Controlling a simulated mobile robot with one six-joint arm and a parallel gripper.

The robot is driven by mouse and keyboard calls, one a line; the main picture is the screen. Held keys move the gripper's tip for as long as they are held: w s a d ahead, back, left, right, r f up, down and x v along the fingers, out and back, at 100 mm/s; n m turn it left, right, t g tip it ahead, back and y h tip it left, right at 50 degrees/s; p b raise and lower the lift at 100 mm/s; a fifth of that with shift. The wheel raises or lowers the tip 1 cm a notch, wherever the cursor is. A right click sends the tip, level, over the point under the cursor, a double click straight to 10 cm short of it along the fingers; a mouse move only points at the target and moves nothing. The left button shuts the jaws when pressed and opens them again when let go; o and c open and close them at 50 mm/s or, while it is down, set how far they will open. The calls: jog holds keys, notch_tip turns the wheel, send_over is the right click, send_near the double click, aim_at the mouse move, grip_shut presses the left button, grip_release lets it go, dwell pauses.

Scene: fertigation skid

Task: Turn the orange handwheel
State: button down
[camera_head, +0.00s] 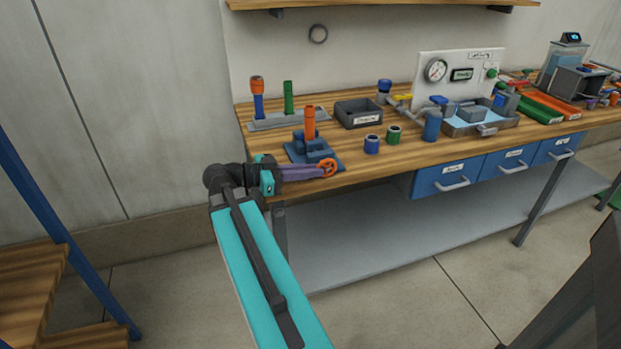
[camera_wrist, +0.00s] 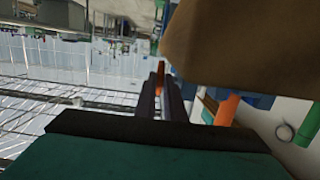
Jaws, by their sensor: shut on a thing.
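The orange handwheel (camera_head: 328,167) is a small spoked ring on the near side of a dark blue fixture (camera_head: 313,150) at the bench's front left edge. An orange upright cylinder (camera_head: 309,122) stands on that fixture. My gripper (camera_head: 325,170) comes in from the left with its purple fingers at the wheel. In the wrist view the long, dark fingers of my gripper (camera_wrist: 160,72) are close together, with the orange of the handwheel (camera_wrist: 160,67) at their tips. They are shut on the wheel. How the fingers sit on the rim is too small to tell.
A rack with upright cylinders (camera_head: 288,121) and a grey bin (camera_head: 358,113) stand behind the fixture. A blue cup (camera_head: 372,144) and a green cup (camera_head: 394,134) stand to its right. Blue drawers (camera_head: 447,177) hang below the wooden bench top (camera_head: 350,160). Open floor lies in front.

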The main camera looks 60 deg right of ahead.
jog(key=shift+f+g+h+b, duration=0.4)
jog(key=shift+f+g+b, duration=0.1)
jog(key=shift+b, duration=0.6)
jog(key=c, duration=1.8)
grip_release()
jog(key=shift+r, duration=0.1)
jog(key=shift+c, duration=0.2)
jog(key=v, duration=1.3)
jog(key=shift+a+b, duration=0.3)
jog(key=shift+w, duration=0.15)
